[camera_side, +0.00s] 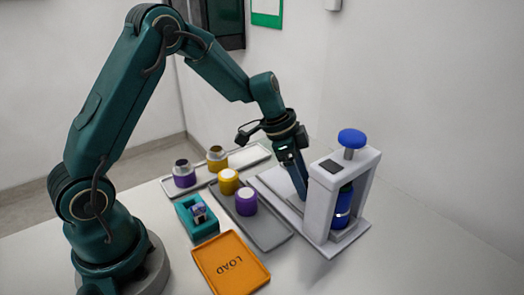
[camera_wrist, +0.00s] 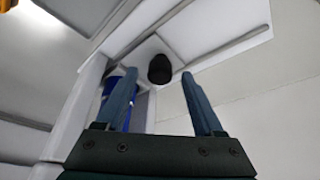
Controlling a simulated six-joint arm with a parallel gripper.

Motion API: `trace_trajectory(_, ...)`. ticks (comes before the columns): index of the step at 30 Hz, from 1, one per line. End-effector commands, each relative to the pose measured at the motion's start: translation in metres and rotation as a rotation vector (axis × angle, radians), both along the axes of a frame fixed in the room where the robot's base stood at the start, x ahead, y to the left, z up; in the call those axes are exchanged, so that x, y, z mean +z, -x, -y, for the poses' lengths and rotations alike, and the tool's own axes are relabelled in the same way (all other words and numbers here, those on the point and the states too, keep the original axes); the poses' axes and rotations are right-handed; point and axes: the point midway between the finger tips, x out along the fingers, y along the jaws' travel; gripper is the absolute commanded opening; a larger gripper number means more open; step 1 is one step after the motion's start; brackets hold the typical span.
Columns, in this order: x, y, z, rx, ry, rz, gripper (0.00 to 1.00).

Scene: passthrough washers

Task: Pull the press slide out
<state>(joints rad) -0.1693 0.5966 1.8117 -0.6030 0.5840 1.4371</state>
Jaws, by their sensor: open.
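The white press (camera_side: 319,205) stands at the right of the table, with a blue knob (camera_side: 352,138) on top and a dark blue cylinder (camera_side: 343,207) inside its frame. The press slide looks like the pale plate (camera_wrist: 205,35) in the wrist view. A short black knob (camera_wrist: 159,68) stands on it. My gripper (camera_wrist: 160,76) is open, pointing down, with the black knob seen between its fingertips. I cannot tell whether either finger touches it. In the side view my gripper (camera_side: 301,190) is low beside the press, its tips partly hidden by the frame.
A grey tray (camera_side: 268,232) holds a yellow and a purple capped piece. A paler tray (camera_side: 250,157) behind it holds two more. A teal holder (camera_side: 199,229) and an orange LOAD tray (camera_side: 230,273) lie in front. The front right table is clear.

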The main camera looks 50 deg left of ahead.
Motion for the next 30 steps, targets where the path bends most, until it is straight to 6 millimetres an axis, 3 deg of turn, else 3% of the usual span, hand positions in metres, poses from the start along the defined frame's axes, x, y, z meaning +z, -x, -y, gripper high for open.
trace_trajectory(9, -0.0038, -0.0009, 0.0013, -0.002, -0.001, 0.000, 0.69)
trace_trajectory(12, -0.0037, -0.0009, 0.0013, -0.002, -0.001, 0.000, 0.31)
trace_trajectory(15, -0.0036, -0.0008, 0.0013, -0.001, 0.000, 0.000, 0.00)
trace_trajectory(30, -0.0033, -0.0007, 0.0014, -0.001, 0.000, 0.000, 0.00)
